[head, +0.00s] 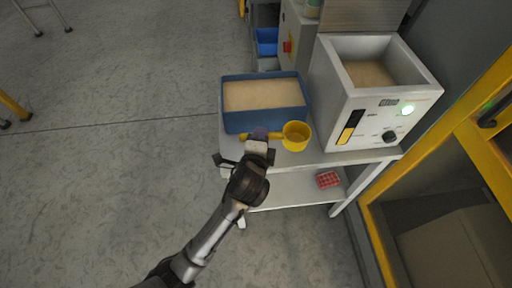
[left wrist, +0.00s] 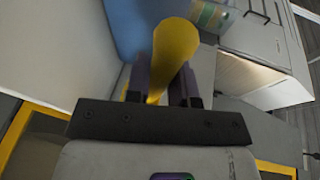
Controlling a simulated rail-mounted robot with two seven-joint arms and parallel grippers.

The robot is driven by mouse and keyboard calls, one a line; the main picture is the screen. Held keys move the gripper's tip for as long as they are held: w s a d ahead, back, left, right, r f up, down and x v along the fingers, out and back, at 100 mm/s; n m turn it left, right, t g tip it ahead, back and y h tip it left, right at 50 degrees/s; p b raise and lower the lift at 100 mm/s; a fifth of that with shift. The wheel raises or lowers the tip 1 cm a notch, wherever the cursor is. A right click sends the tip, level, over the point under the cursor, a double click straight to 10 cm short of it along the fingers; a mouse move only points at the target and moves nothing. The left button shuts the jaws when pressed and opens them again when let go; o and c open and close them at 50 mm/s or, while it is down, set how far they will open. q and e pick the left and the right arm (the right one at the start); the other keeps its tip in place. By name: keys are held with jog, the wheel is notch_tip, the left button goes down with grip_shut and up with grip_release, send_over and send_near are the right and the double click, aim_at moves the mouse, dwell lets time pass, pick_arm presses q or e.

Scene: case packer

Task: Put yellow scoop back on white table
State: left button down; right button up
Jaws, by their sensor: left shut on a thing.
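The yellow scoop (head: 296,136) shows in the head view near the front edge of the white table (head: 337,158). Its cup faces up and its handle runs left to my left gripper (head: 257,139). My left gripper is shut on the handle. In the left wrist view the yellow scoop (left wrist: 174,55) stands out between the two fingers of the left gripper (left wrist: 164,85). Whether the scoop touches the table top cannot be told. My right gripper is in neither view.
A blue tub (head: 264,127) of pale grain stands just behind the scoop. A white machine (head: 377,118) with a grain-filled hopper stands at the right of the table. A red checked item (head: 328,180) lies on the lower shelf. A yellow frame (head: 378,232) stands at the right.

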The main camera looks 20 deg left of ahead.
pick_arm(q)
jog(key=shift+w+a+f, duration=0.15)
jog(key=shift+a+f, duration=0.35)
jog(key=shift+a, duration=0.25)
notch_tip(320, 180, down, 4)
jog(key=b, duration=0.3)
jog(key=shift+f, duration=0.1)
jog(key=c, duration=1)
grip_release()
